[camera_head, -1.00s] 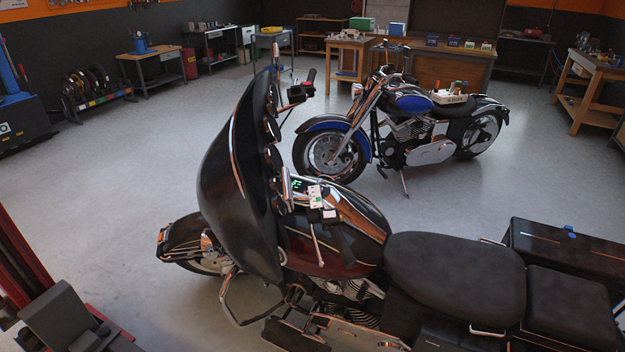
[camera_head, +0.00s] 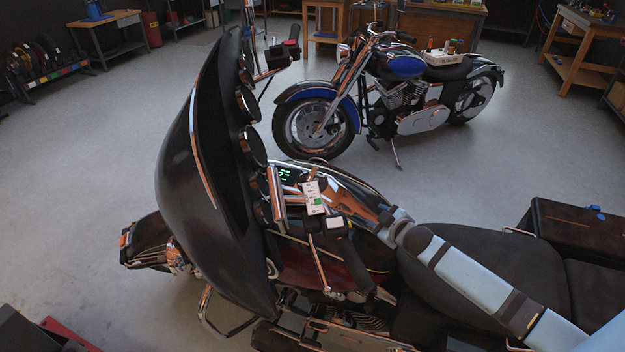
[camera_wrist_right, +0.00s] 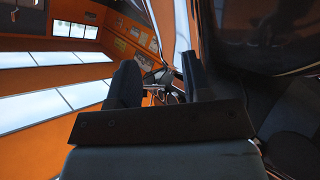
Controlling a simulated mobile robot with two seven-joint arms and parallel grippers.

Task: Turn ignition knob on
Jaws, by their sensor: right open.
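The black motorcycle (camera_head: 185,165) with a large fairing stands in front of me in the head view. Its dash has round gauges and a small green lit display (camera_head: 287,174). A white and green block (camera_head: 313,197) sits by the handlebar controls. I cannot make out the ignition knob for certain. My right arm reaches in from the lower right over the seat. My right gripper (camera_head: 384,222) is beside the tank, small and hard to make out there. In the right wrist view its two dark fingers (camera_wrist_right: 160,82) are apart, with small chrome parts beyond them. My left gripper is out of view.
A blue and black motorcycle (camera_head: 405,68) stands behind, with a white tray (camera_head: 440,58) on its seat. The fairing and the handlebar crowd the dash area. Workbenches line the back, and the floor between (camera_head: 110,130) is clear.

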